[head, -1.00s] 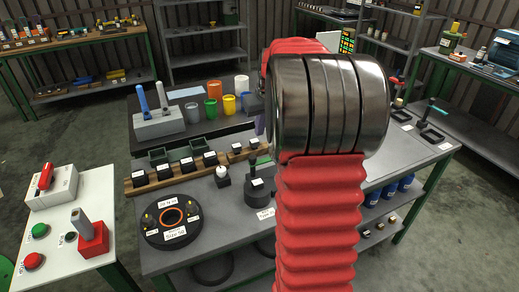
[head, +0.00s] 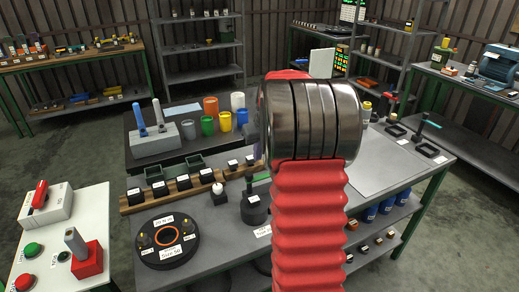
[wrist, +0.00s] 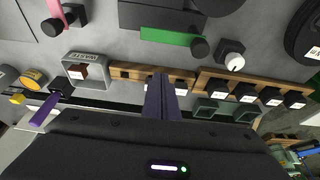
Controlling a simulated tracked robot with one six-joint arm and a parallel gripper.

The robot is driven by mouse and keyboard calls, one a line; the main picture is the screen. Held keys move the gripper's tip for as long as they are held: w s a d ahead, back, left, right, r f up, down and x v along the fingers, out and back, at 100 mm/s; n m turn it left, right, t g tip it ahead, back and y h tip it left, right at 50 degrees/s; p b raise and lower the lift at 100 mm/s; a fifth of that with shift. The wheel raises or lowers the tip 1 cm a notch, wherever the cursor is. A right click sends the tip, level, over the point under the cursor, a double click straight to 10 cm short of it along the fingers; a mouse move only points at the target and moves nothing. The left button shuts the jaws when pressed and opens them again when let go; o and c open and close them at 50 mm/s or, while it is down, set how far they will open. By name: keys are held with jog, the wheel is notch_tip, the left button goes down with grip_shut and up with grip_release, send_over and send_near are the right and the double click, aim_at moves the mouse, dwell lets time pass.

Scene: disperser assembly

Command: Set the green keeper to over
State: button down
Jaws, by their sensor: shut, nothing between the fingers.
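The green keeper (wrist: 170,37) is a green bar on the edge of a dark block (wrist: 165,18) near the top of the wrist view, with a dark knob (wrist: 200,48) at its right end. In the head view a small green piece (head: 261,178) shows beside the dark round body (head: 254,208), partly hidden by my red arm. My gripper (wrist: 160,78) is shut and empty. In the wrist picture its fingertips lie below the green bar, over the wooden rail, apart from the bar. In the head view the fingers are hidden behind my arm.
A wooden rail (wrist: 215,75) with several dark blocks crosses the wrist view. A white-topped knob (wrist: 235,62) stands right of the keeper, and a grey waste bin (wrist: 87,72) stands left. In the head view a black disk (head: 185,252) sits on the bench front, with cups behind.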

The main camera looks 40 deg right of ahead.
jog(key=shift+s+a+f, duration=0.1)
jog(key=shift+s+f, duration=0.25)
jog(key=shift+f, duration=0.45)
jog(key=shift+s+a+f, duration=0.15)
jog(key=shift+s+f, duration=0.25)
jog(key=shift+f, duration=0.45)
jog(key=shift+s+a+f, duration=0.1)
jog(key=shift+s+f, duration=0.25)
jog(key=shift+f, duration=0.45)
jog(key=shift+s+d, duration=0.1)
jog(key=shift+d, duration=0.05)
